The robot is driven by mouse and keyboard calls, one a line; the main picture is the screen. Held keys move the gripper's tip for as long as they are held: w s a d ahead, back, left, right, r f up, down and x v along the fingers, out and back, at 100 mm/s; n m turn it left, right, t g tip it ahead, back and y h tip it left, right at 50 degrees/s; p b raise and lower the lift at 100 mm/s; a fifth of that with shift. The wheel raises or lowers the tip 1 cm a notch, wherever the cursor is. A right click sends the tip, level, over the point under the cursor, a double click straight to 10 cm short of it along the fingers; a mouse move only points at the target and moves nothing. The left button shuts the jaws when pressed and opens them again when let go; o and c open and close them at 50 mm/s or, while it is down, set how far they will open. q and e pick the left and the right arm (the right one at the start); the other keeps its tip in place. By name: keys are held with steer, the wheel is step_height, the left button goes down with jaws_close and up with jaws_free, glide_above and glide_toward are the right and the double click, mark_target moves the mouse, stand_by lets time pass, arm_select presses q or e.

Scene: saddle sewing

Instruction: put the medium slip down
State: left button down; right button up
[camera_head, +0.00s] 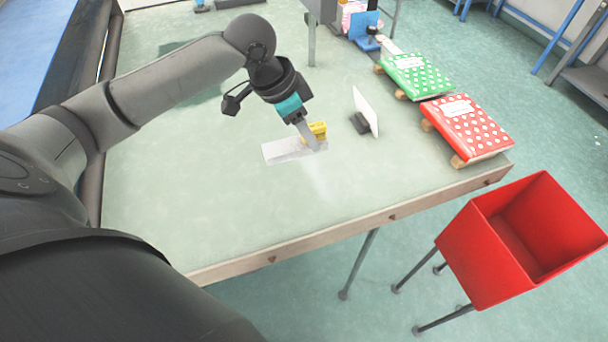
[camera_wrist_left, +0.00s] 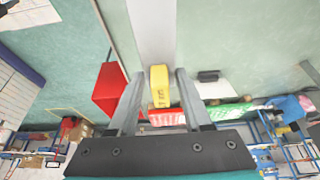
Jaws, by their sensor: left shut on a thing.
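The medium slip appears as a flat pale strip (camera_head: 283,151) with a yellow block (camera_head: 319,129) at its right end. In the left wrist view the yellow block (camera_wrist_left: 159,86) bears dark lettering and the pale strip (camera_wrist_left: 152,30) runs away beyond it. My left gripper (camera_head: 311,142) points down over the table, shut on the slip at its yellow block. It also shows in the left wrist view (camera_wrist_left: 158,95), a finger on each side of the block. The strip is low at the tabletop; whether it touches is unclear. My right gripper is not in view.
A white upright plate (camera_head: 366,110) with a dark block (camera_head: 359,123) stands right of the slip. Green (camera_head: 418,76) and red dotted (camera_head: 468,128) packs lie along the table's right edge. A red bin (camera_head: 468,253) stands off the front right. The table (camera_head: 230,220) is clear in front.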

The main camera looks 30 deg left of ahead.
mark_target(282, 147)
arm_select(q)
step_height(282, 147, down, 15)
steer(key=shift+r+b, duration=0.2)
steer(key=shift+b, duration=0.35)
steer(key=shift+c, duration=1.7)
jaws_free()
steer(key=shift+f, duration=0.1)
steer(key=p+v, duration=0.1)
steer(key=v, duration=1.1)
